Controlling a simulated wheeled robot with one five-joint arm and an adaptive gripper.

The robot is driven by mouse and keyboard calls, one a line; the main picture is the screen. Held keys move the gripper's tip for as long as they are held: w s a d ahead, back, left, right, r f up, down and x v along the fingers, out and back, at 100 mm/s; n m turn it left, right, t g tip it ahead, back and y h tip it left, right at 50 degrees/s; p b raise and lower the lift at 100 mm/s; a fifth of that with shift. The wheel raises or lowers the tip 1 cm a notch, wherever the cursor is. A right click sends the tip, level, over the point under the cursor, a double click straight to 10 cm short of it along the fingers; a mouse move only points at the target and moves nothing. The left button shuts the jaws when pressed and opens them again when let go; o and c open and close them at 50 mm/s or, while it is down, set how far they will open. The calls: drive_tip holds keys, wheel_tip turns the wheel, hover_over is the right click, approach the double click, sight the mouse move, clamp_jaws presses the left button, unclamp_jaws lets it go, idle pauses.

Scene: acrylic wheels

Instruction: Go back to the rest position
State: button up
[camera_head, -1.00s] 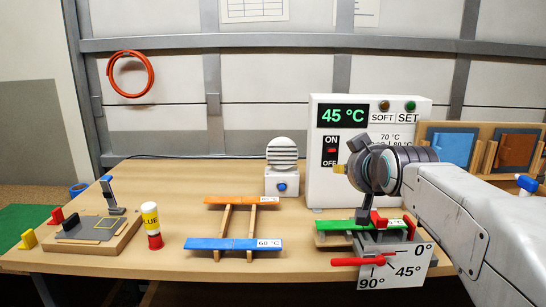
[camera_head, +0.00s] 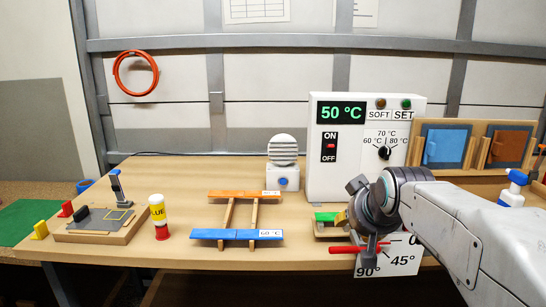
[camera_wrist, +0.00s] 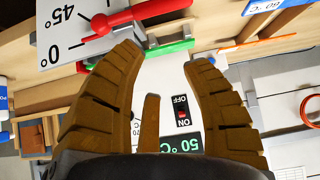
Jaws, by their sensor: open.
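My gripper (camera_head: 341,218) is at the right front of the bench, low before the white heater box, with nothing in it. In the wrist view my gripper (camera_wrist: 163,62) shows its brown fingers spread apart, with bare space between the tips. The red lever (camera_head: 350,250) and its white angle plate (camera_head: 402,262) are just below and in front of my gripper. In the wrist view the red lever (camera_wrist: 145,15) is beyond the fingertips.
The heater box (camera_head: 340,175) reads 50 °C. Blue and orange strips lie across a wooden rack (camera_head: 228,215). A glue bottle (camera_head: 158,215) and a grey fixture (camera_head: 100,222) are at left. A white-topped fan unit (camera_head: 283,160) stands behind. Framed panels (camera_head: 447,147) stand at right.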

drive_tip(key=s+f+g, duration=0.4)
drive_tip(key=s+f, duration=0.5)
drive_tip(key=s, duration=0.5)
drive_tip(key=s+f+g, duration=0.4)
drive_tip(key=s+f, duration=0.5)
drive_tip(key=s, duration=0.6)
wheel_tip(320, 180, up, 17)
drive_tip(key=t+p, duration=0.2)
drive_tip(key=p, duration=1.2)
drive_tip(key=shift+r, duration=0.15)
